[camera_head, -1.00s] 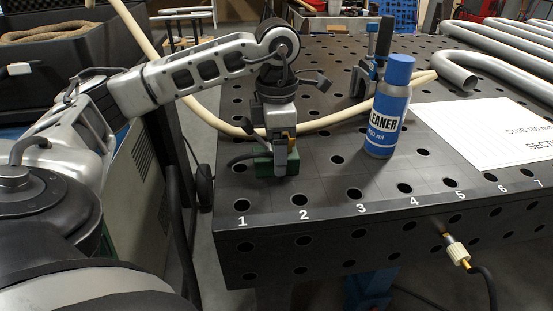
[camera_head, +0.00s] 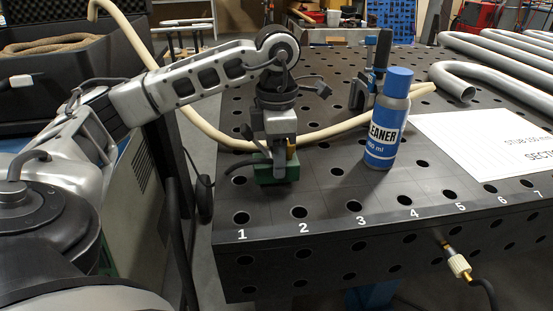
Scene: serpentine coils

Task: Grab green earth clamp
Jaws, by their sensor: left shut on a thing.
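The green earth clamp (camera_head: 264,171) sits at the left end of the black perforated table, behind the holes marked 1 and 2. A dark cable runs from its left side. My left gripper (camera_head: 278,157) points down from above and is shut on the clamp. The fingers cover part of the clamp, so its jaw is partly hidden. My right gripper is not in view.
A blue and white cleaner bottle (camera_head: 388,120) stands right of the clamp. A beige hose (camera_head: 331,130) crosses the table behind the gripper. A blue and black clamp (camera_head: 371,75), grey pipes (camera_head: 505,61) and a white sheet (camera_head: 479,140) lie farther right.

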